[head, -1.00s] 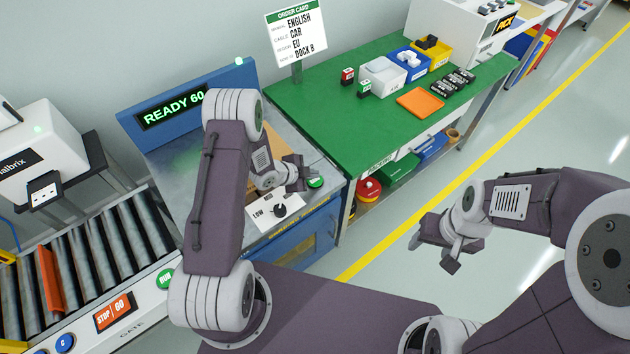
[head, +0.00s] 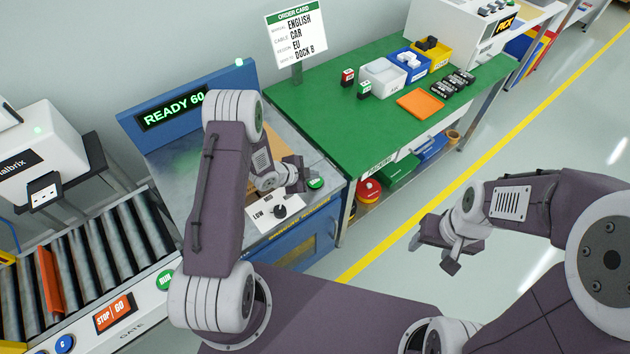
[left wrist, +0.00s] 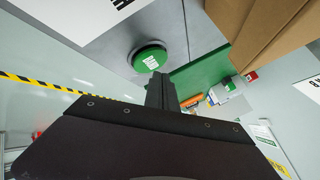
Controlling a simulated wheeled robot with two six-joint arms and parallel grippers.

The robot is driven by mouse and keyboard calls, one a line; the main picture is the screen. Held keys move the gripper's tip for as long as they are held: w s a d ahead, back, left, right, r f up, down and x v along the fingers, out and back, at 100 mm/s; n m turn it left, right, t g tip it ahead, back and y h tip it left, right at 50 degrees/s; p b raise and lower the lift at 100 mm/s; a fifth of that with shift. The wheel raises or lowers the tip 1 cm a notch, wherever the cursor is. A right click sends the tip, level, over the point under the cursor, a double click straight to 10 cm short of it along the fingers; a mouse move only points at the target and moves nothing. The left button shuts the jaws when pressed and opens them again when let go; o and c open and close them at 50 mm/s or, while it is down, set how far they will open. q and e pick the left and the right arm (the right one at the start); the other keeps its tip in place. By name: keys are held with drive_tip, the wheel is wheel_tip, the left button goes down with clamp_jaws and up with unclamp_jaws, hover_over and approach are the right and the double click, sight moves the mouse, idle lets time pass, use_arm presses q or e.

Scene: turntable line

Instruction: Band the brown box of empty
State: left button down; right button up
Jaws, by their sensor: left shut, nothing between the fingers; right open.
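The brown box (left wrist: 275,30) shows in part at the upper right of the left wrist view; in the head view my left arm hides most of it. The banding machine (head: 325,225) has a blue panel reading READY 60 (head: 172,108), a dial (head: 280,211) marked LOW and a round green button (head: 316,183). My left gripper (head: 299,176) is shut and empty above the machine top, close to the button. In the left wrist view its fingers (left wrist: 160,92) point toward the green button (left wrist: 150,58). My right gripper (head: 444,255) is open and empty over the floor.
A green packing table (head: 330,120) with bins, an orange pad (head: 420,103) and an order card (head: 296,37) stands behind the machine. A roller conveyor (head: 105,240) with an orange bar (head: 49,280) lies left. Open floor lies right.

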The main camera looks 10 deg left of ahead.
sight(313, 183)
idle(0.7)
use_arm(q)
drive_tip(key=shift+f+b, duration=0.4)
drive_tip(key=shift+f+b, duration=0.5)
drive_tip(key=shift+f, duration=0.05)
idle(0.4)
drive_tip(key=shift+r, duration=0.1)
drive_tip(key=shift+r+p, duration=0.75)
drive_tip(key=shift+r, duration=0.1)
wheel_tip(313, 183, up, 5)
drive_tip(key=p, duration=0.4)
drive_tip(key=shift+r, duration=0.1)
idle(0.3)
